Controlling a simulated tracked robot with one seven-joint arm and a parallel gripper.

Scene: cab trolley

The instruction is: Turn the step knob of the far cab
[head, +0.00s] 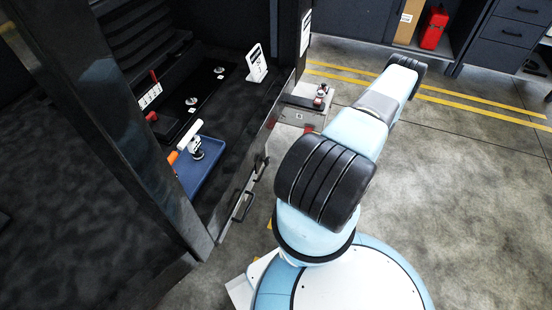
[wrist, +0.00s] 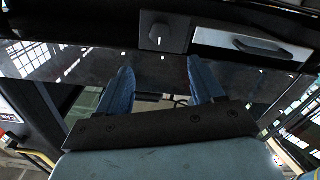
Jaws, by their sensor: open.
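In the wrist view a dark knob (wrist: 158,35) with a pale mark sits on a black square plate on a dark glossy panel (wrist: 105,62). My gripper (wrist: 161,66) has its two blue fingers spread apart, with nothing between them. The knob shows above the gap between the fingertips, apart from them. In the head view my arm reaches away toward the top right; I cannot make out my gripper there. The cab's dark interior (head: 222,110) is on the left, with two small round knobs, one nearer (head: 191,101) and one farther (head: 219,70). Which one the wrist view shows, I cannot tell.
A blue tray (head: 208,177) with small items lies in the cab. A white card (head: 256,64) stands behind. A cab door with a black handle (head: 250,190) is beside my base. Floor at right is clear.

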